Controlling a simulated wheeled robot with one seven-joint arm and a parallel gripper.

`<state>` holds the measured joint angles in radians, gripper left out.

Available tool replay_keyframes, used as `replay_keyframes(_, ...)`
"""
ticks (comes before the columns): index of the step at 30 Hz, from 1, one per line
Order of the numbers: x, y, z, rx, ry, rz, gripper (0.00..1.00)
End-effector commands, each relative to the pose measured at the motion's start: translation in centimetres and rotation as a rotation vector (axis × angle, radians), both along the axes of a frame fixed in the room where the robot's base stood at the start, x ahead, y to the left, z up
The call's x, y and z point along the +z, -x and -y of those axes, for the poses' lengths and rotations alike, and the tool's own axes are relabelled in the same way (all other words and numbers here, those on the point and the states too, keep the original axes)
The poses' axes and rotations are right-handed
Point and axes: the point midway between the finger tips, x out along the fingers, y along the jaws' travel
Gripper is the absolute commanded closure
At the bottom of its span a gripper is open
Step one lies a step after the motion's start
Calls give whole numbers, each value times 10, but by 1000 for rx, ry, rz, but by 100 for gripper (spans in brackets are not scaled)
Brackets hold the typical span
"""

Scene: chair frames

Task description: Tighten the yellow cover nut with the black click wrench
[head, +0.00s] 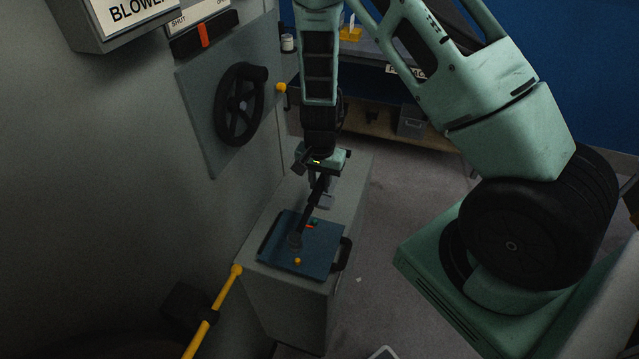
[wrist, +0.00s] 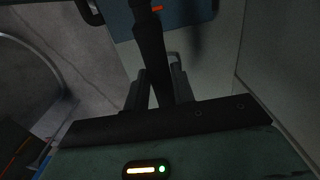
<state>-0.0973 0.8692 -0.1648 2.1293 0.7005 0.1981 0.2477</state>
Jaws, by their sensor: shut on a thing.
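My gripper (head: 324,190) is above the grey box and shut on the black click wrench (head: 312,208). In the wrist view the wrench (wrist: 152,55) runs between the two fingers and on past the top edge. In the head view it slants down to the blue cover (head: 275,246), and its dark lower end is over or on the cover near the middle. I cannot tell whether that end sits on a nut. A yellow nut (head: 297,261) shows on the cover, just in front of the wrench end.
The cover has a black handle (head: 344,254) on its right side and lies on a grey box (head: 285,299). A black handwheel (head: 240,104) is on the wall panel at left. A yellow bar (head: 213,312) stands in front. Floor to the right of the box is clear.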

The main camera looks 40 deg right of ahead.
Motion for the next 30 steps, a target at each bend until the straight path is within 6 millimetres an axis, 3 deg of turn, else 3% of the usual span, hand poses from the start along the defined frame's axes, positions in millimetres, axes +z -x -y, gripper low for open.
replay_keyframes(14, 1, -1, 1, 5, -2, -1, 100)
replay_keyframes(29, -52, -1, 0, 7, -2, -1, 100)
replay_keyframes(30, -45, -1, 0, 7, -1, 0, 100)
